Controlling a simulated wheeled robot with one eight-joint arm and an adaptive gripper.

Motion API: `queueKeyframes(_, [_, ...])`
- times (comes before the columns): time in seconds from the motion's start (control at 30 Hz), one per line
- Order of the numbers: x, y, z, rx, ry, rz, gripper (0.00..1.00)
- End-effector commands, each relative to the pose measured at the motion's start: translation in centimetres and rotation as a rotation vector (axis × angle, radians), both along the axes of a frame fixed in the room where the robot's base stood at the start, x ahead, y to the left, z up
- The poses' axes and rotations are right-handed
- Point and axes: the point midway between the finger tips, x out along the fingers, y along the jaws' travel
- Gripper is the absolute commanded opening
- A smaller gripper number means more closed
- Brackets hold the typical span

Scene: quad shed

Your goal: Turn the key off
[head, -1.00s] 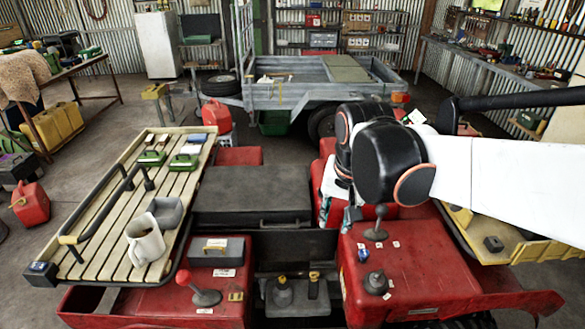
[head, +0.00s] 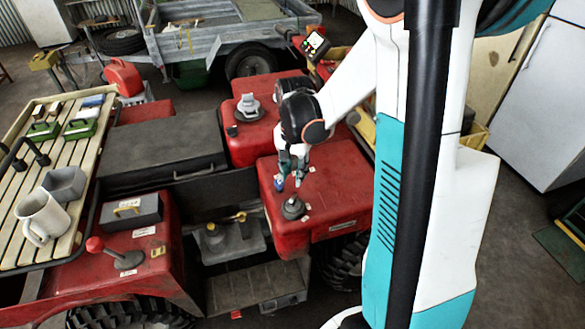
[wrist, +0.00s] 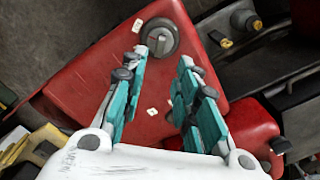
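My gripper (head: 291,172) points down over the red right-hand panel (head: 335,198) of the quad. In the wrist view the gripper (wrist: 164,57) is open, its two teal fingers apart with nothing between them. A small blue piece (head: 279,184), which looks like the key, stands on the panel just below the fingertips in the head view. Whether the fingers touch it, and which way it is turned, I cannot tell. In the wrist view I cannot make it out; the left finger may hide it. A round dark knob (head: 292,208) sits close by; it also shows beyond the left fingertip in the wrist view (wrist: 161,38).
A red-topped lever (head: 115,253) and a grey box (head: 134,212) are on the left panel. A mug (head: 42,215) stands on the slatted rack. A grey round fitting (head: 250,107) stands on the panel behind my gripper. The handlebar display (head: 315,43) is at the back.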

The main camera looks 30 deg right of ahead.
Motion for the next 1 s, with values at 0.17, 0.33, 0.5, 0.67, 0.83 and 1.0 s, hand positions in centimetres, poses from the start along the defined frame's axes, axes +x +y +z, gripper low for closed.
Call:
queueKeyframes(0.17, [0.0, 0.0, -1.3, 0.000, 0.000, 0.001, 0.28])
queueKeyframes(0.33, [0.0, 0.0, -3.0, 0.000, -0.001, 0.002, 0.28])
queueKeyframes(0.5, [0.0, 0.0, -4.8, 0.000, -0.001, 0.002, 0.28])
queueKeyframes(0.67, [0.0, 0.0, -6.6, 0.000, -0.001, 0.002, 0.28])
queueKeyframes(0.83, [0.0, 0.0, -8.5, 0.000, -0.001, 0.002, 0.28])
queueKeyframes(1.0, [0.0, 0.0, -10.0, 0.000, -0.001, 0.002, 0.28])
